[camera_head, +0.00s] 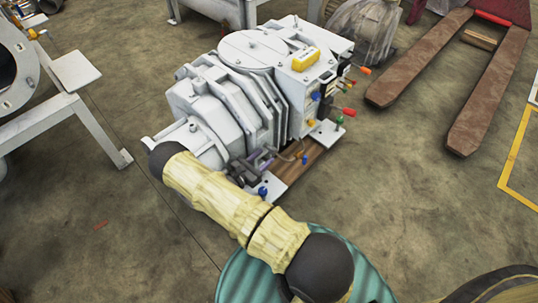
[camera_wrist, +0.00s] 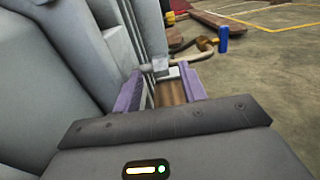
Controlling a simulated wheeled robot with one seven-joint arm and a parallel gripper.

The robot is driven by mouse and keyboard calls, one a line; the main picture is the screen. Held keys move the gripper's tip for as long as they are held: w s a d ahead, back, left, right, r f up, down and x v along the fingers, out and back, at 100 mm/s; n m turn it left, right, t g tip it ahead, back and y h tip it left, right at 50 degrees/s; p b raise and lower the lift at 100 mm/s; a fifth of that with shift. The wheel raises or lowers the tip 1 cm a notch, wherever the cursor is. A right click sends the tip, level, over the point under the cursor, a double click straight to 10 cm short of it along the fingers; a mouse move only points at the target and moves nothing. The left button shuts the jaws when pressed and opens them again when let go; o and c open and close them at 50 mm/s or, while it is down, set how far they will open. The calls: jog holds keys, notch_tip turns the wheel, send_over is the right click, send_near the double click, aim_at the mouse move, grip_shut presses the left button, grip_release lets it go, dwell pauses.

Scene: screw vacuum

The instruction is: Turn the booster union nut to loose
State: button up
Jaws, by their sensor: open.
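The grey-white vacuum pump (camera_head: 240,90) stands in the middle of the head view. My gripper (camera_head: 262,162) is at its lower front side, low near the base plate. In the wrist view my gripper (camera_wrist: 161,76) is open, with its two purple fingers apart. A small grey fitting (camera_wrist: 160,65) shows between and just beyond the fingertips; it may be the union nut, but I cannot tell for sure. I cannot tell whether the fingers touch it. My arm hides part of the pump's front.
The pump's grey wall (camera_wrist: 85,55) is close on the left of my gripper. Pale base plates and a brown wooden base (camera_head: 313,154) lie underneath. Red-tipped levers (camera_head: 349,112) stick out at right. A pallet truck (camera_head: 485,90) stands at upper right. Floor is open between.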

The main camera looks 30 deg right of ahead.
aim_at(270, 153)
jog(key=shift+b+x, duration=0.45)
jog(key=shift+x, duration=1.35)
jog(key=shift+c, duration=0.4)
grip_shut()
jog(key=shift+f+h+b, duration=0.4)
jog(key=shift+h+b, duration=0.2)
jog(key=shift+b, duration=0.15)
jog(key=h+b, duration=0.1)
jog(key=t+h+b, duration=0.1)
jog(key=h+b, duration=0.1)
jog(key=shift+a+f+t, duration=0.1)
jog(key=shift+f+t, duration=0.05)
jog(key=shift+t, duration=0.15)
